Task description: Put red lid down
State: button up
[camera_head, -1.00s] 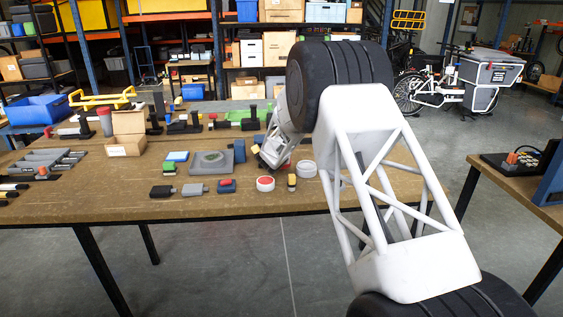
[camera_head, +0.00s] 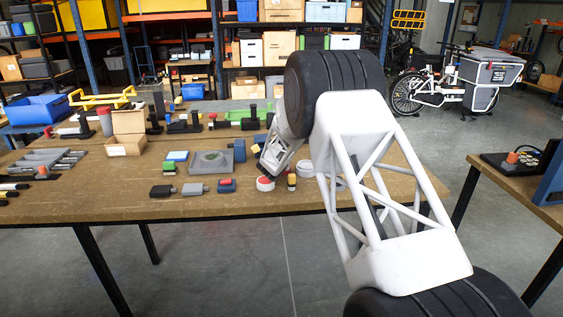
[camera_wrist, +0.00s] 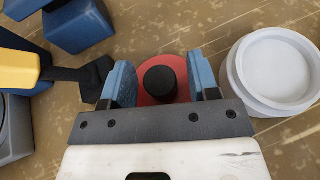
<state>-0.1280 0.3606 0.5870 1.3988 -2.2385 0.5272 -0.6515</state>
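A red lid (camera_wrist: 152,99) with a black round knob (camera_wrist: 160,84) lies between and partly behind my fingers in the wrist view. My gripper (camera_wrist: 162,84) has its two blue fingers apart on either side of the knob, with a visible gap to it on the right. It looks open. In the head view my gripper (camera_head: 270,168) points down low over the table, and the knobbed lid does not show there. A white round dish (camera_wrist: 283,66) stands just right of the lid. A small white round container with red inside (camera_head: 265,183) stands near the front edge.
A yellow and black tool (camera_wrist: 20,68) and a blue block (camera_wrist: 78,24) are close on the left. A grey plate (camera_head: 222,167) and several small blocks lie left of my gripper on the wooden table (camera_head: 100,195). The front-left tabletop has bare room.

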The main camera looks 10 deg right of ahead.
jog(key=shift+r, duration=0.15)
jog(key=shift+v, duration=5.95)
jog(key=s+d+r+m+g+h, duration=0.1)
jog(key=s+d+r+m+g, duration=0.1)
jog(key=s+d+r+m, duration=0.55)
jog(key=s+d+r+m+g+h, duration=0.15)
jog(key=s+r+m, duration=0.25)
jog(key=s, duration=0.7)
jog(key=s+d+r+m+g+h, duration=0.1)
jog(key=s+d+r+m+g, duration=0.1)
jog(key=s+d+r+m, duration=0.55)
jog(key=s+a+f+m+g+y, duration=0.1)
jog(key=s+m, duration=0.3)
jog(key=s, duration=0.9)
jog(key=s+a+f+m+g+y, duration=0.1)
jog(key=s+a+m+g+y, duration=0.1)
jog(key=s, duration=1.1)
jog(key=s+a+m+g+y, duration=0.1)
jog(key=s+a+m+y, duration=0.2)
jog(key=s+m, duration=0.4)
jog(key=s+y, duration=0.1)
jog(key=s, duration=0.5)
jog(key=shift+f+m+g+y, duration=0.3)
jog(key=shift+f+g+y, duration=0.05)
jog(key=shift+f, duration=0.05)
